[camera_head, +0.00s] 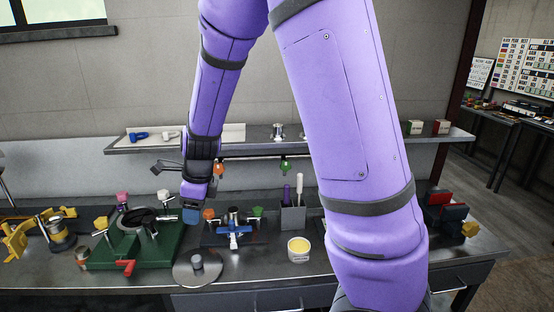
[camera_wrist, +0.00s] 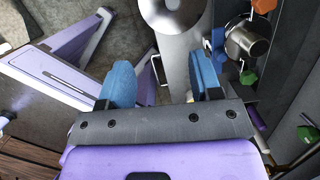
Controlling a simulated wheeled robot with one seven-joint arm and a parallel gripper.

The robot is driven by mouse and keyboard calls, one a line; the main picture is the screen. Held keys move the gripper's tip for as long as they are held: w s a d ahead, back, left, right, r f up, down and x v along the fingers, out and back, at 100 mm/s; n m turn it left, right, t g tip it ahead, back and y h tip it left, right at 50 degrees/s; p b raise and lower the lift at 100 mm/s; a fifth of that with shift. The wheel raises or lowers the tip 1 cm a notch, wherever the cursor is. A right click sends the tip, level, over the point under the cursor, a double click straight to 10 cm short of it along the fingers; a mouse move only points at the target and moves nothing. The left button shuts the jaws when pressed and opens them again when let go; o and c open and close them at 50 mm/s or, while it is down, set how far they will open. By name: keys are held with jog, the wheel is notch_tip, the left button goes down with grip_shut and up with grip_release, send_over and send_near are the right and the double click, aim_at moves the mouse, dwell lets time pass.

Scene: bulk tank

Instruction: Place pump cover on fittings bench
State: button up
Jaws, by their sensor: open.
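A round metal disc with a grey knob, which looks like the pump cover (camera_head: 197,270), lies flat at the front edge of the metal bench (camera_head: 255,275). In the wrist view a shiny round metal piece, apparently the same cover (camera_wrist: 178,14), shows at the top edge, partly cut off. My gripper (camera_head: 191,213) is above the bench, behind and above the cover, between the green pump base and a blue fitting. In the wrist view my gripper (camera_wrist: 163,78) has its two blue fingers wide apart with nothing between them.
A green base with a metal ring (camera_head: 140,245) stands left of the cover. A blue-handled fitting (camera_head: 234,230), a tub of yellow stuff (camera_head: 299,249) and a grey holder (camera_head: 293,217) stand to the right. A shelf (camera_head: 260,147) runs behind my arm.

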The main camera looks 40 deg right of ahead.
jog(key=s+d+r+n+t+h, duration=0.1)
jog(key=s+d+r+n, duration=0.2)
jog(key=s+r+n, duration=0.7)
jog(key=s+d+r+n+t, duration=0.2)
jog(key=s+d+r+n, duration=0.1)
jog(key=s+r+n, duration=0.7)
jog(key=s+n, duration=0.4)
jog(key=n, duration=0.1)
jog(key=shift+s+r+n+h, duration=0.3)
jog(key=shift+s+n+h, duration=0.1)
